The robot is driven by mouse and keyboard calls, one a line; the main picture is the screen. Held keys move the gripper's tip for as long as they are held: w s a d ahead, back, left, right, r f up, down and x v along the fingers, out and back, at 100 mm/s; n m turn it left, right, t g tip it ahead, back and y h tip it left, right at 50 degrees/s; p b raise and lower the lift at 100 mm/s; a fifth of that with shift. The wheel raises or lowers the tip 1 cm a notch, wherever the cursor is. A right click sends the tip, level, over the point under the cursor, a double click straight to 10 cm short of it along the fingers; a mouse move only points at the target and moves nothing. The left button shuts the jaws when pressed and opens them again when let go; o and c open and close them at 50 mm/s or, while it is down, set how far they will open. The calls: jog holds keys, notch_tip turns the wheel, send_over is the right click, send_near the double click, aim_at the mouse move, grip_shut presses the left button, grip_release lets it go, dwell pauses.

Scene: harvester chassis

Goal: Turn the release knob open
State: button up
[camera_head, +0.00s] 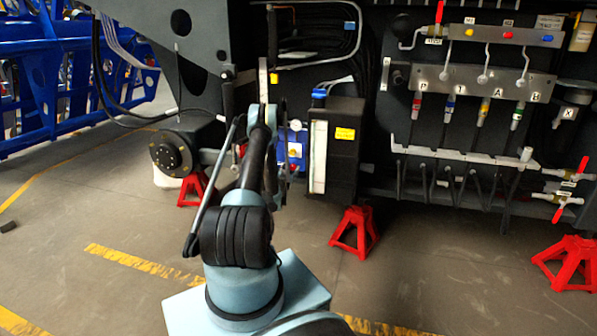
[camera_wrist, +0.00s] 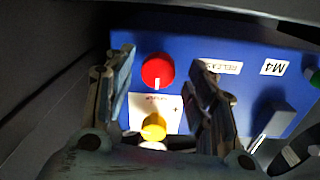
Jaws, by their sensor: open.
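A blue box (camera_wrist: 215,45) fills much of the wrist view. A round red knob (camera_wrist: 158,70) sits on its face, near a white label (camera_wrist: 222,66) that appears to read RELEASE. A yellow knob (camera_wrist: 153,127) is below the red one, on a white plate (camera_wrist: 170,108). My gripper (camera_wrist: 165,58) is open, with one finger on each side of the red knob. Gaps show between knob and fingers; depth is hard to judge. In the head view my arm hides the gripper and both knobs, and part of the blue box (camera_head: 295,146) shows beside it.
A label M4 (camera_wrist: 273,67) and a dark grey block (camera_wrist: 275,118) are on the box's right. A black tank (camera_head: 345,150) stands close right of my arm. Red stands (camera_head: 355,232) support the chassis. A valve panel (camera_head: 480,80) is to the right. Open floor lies in front.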

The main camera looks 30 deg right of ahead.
jog(key=shift+w+d, duration=0.35)
jog(key=shift+w, duration=0.25)
jog(key=shift+d, duration=0.1)
